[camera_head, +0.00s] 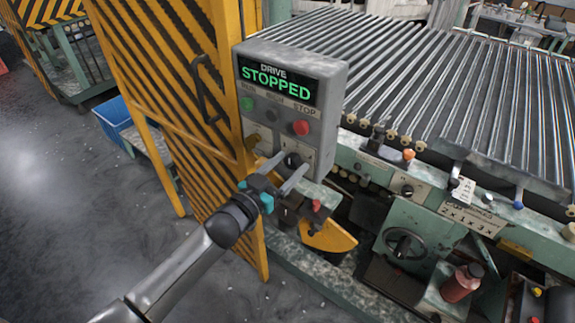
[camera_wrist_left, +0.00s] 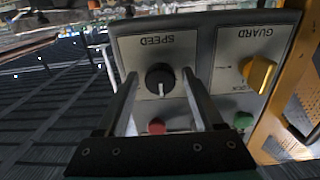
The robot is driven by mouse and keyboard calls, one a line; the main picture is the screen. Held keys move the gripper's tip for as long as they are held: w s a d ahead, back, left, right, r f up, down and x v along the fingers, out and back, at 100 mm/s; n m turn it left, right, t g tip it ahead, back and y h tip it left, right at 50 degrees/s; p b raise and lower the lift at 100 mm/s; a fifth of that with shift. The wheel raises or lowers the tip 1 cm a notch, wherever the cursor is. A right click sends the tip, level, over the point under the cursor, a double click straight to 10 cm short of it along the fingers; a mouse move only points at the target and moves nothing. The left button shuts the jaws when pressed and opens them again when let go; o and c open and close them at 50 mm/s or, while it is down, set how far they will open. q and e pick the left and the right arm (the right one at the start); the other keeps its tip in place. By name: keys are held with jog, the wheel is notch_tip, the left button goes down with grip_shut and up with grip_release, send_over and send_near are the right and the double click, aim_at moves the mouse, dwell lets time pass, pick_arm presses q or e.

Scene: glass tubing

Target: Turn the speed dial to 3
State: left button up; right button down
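The speed dial is a round black knob (camera_wrist_left: 159,79) with a white pointer mark, on a pale plate marked SPEED on the grey control box (camera_head: 338,85). The plate appears upside down in the left wrist view, where the pointer points down, towards the buttons. Scale numbers are not readable. My left gripper (camera_head: 295,162) is at the lower part of the box. Its fingers (camera_wrist_left: 160,74) are open, one on each side of the dial, with a visible gap on both sides. The dial is partly hidden by the fingers in the head view. My right gripper is not in view.
The display (camera_head: 276,80) reads DRIVE STOPPED. A red STOP button (camera_head: 301,128), a green button (camera_head: 247,104) and a yellow guard switch (camera_wrist_left: 259,73) are close to the dial. A yellow-black striped guard door (camera_head: 165,75) stands left; a roller conveyor (camera_head: 450,85) lies right.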

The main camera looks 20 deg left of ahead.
pick_arm(q)
grip_shut()
dwell(0.3)
jog(key=shift+m, duration=1.3)
jog(key=m, duration=0.9)
jog(key=shift+a, duration=0.1)
jog(key=shift+m, duration=0.3)
jog(key=shift+o, duration=0.9)
grip_release()
jog(key=shift+s, duration=0.1)
